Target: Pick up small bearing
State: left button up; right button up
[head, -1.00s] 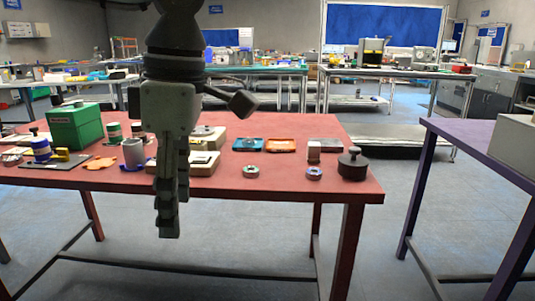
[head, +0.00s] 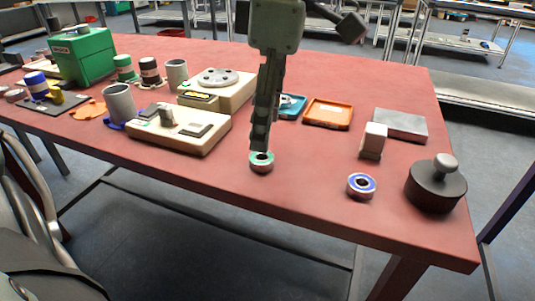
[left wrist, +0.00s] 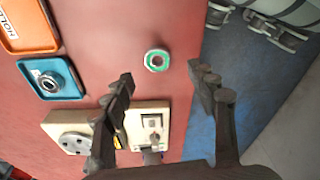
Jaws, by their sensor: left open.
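A small ring-shaped bearing with a green face (head: 261,162) lies flat near the red table's front edge. My left gripper (head: 260,146) is open, pointing down just above and behind it, partly overlapping it in the head view. In the left wrist view the same bearing (left wrist: 157,60) shows in the gap just beyond the spread fingertips (left wrist: 161,79), with nothing between them. A second bearing with a blue-purple face (head: 361,186) lies farther right on the table. A dark metal round part (left wrist: 50,79) sits in the teal tray (left wrist: 34,64). My right gripper is not in view.
A beige device (head: 190,138) stands left of the gripper. An orange tray (head: 328,113), a white block (head: 374,138), a grey plate (head: 400,125) and a dark knobbed weight (head: 435,188) stand to the right. The red table (head: 310,195) is clear between the two bearings.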

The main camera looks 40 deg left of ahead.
aim_at(262, 156)
pick_arm(q)
jog(key=f, duration=0.5)
jog(key=shift+a+f, duration=0.2)
jog(key=shift+a, duration=0.15)
jog(key=shift+c, duration=0.3)
jog(key=c, duration=1.2)
